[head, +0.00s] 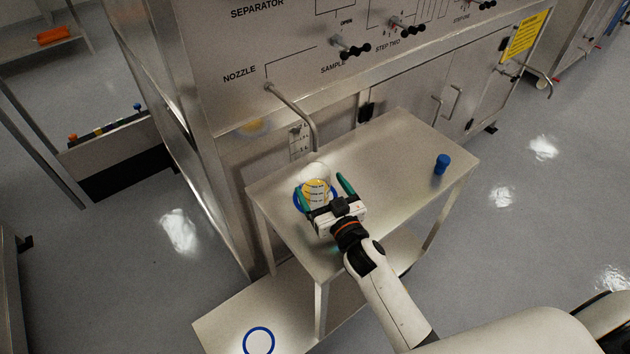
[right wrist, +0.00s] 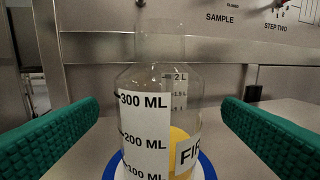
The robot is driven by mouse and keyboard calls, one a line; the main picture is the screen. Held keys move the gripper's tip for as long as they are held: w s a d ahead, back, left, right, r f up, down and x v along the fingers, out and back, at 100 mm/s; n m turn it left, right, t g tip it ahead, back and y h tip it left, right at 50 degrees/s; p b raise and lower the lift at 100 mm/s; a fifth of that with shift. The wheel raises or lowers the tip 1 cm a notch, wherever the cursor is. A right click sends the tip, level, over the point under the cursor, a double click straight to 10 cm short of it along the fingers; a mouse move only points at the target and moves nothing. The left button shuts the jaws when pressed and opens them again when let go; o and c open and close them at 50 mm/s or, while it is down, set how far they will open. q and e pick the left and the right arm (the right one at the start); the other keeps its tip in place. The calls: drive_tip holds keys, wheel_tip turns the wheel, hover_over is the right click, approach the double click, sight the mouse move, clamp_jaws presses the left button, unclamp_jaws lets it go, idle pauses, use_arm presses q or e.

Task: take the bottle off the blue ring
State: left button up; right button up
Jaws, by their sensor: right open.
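The bottle (head: 317,190) is clear, with white volume markings and a yellow mark, and stands upright on the blue ring (head: 297,199) on the small metal table. In the right wrist view the bottle (right wrist: 160,110) fills the middle, with the blue ring (right wrist: 207,168) around its base. My right gripper (head: 326,190) is open, its green fingers on either side of the bottle. In the right wrist view there are gaps between both fingers and the glass. My left gripper is not in view.
A bent nozzle pipe (head: 306,120) from the machine panel comes down just behind the bottle. A blue cap (head: 442,164) stands at the table's right end. Another blue ring (head: 258,341) lies on a lower surface at the front. The tabletop's right half is mostly clear.

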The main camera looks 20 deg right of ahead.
sight(312, 172)
drive_tip(key=w, duration=0.5)
drive_tip(key=shift+a+r+p, duration=0.1)
drive_tip(key=shift+a+p, duration=0.2)
drive_tip(key=shift+p, duration=0.1)
drive_tip(key=shift+w, duration=0.35)
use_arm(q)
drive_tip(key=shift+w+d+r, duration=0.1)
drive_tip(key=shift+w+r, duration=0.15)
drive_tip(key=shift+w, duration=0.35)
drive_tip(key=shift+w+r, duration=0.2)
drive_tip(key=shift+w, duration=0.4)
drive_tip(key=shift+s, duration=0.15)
use_arm(e)
drive_tip(key=shift+s, duration=0.1)
drive_tip(key=shift+c, duration=0.3)
drive_tip(key=c, duration=1.1)
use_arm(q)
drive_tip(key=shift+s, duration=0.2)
use_arm(e)
drive_tip(key=shift+o, duration=0.2)
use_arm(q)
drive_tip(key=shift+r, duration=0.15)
use_arm(e)
drive_tip(key=shift+r, duration=0.15)
